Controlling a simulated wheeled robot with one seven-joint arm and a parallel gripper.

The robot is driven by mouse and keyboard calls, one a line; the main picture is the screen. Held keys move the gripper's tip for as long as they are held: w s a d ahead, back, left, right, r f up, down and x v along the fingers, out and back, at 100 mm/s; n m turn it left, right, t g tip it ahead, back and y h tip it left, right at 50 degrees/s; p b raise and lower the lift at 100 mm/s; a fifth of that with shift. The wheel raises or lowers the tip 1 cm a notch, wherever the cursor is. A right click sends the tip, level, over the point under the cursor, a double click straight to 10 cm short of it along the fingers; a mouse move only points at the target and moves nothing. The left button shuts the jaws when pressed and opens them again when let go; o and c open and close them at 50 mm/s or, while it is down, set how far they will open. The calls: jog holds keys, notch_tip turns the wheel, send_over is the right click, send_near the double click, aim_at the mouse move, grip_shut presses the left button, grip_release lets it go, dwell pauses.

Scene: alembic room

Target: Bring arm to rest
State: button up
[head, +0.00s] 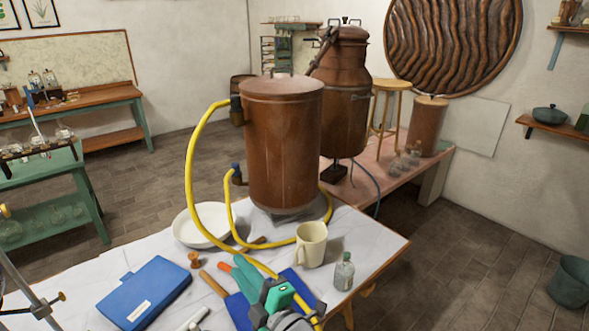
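My gripper (272,297), dark grey with teal-green parts, shows at the bottom edge, low in the head view. It is over the front part of the white-topped table (375,238). My arm is cut off by the bottom edge. A teal piece with an orange end (243,273) shows just left of the gripper; I cannot tell whether it touches it. The fingertips are not clear, so I cannot tell whether the gripper is open or shut, or holds anything.
Close by are a cream mug (311,245), a small glass bottle (344,272), a blue case (144,292) and a yellow hose (190,165). A copper vessel (283,145) stands behind, beside a white basin (197,228). Floor at right is mostly clear.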

notch_tip(320, 180, up, 12)
jog(key=s+a+m+t+h, duration=0.1)
jog(key=s+m+t, duration=0.1)
jog(key=m+t, duration=0.75)
jog(key=s+d+f+m+g+h, duration=0.25)
jog(key=s+f+m+h, duration=0.45)
jog(key=f, duration=0.5)
jog(key=s+d+f+m+g+h, duration=0.25)
jog(key=s+f+m+h, duration=0.25)
jog(key=s+f+m, duration=0.55)
jog(key=s+d+f+n+g, duration=0.1)
jog(key=s+d+f, duration=0.1)
jog(key=s, duration=0.4)
jog(key=s+d+f+n+g+y, duration=0.1)
jog(key=s+d+f+n, duration=0.1)
jog(key=s+f, duration=0.3)
jog(key=s+d+f+n+g, duration=0.1)
jog(key=s+d+f, duration=0.2)
jog(key=s, duration=0.4)
jog(key=shift+s+d+f+n+y, duration=0.15)
jog(key=shift+d+f+n+y, duration=0.2)
jog(key=shift+f, duration=0.25)
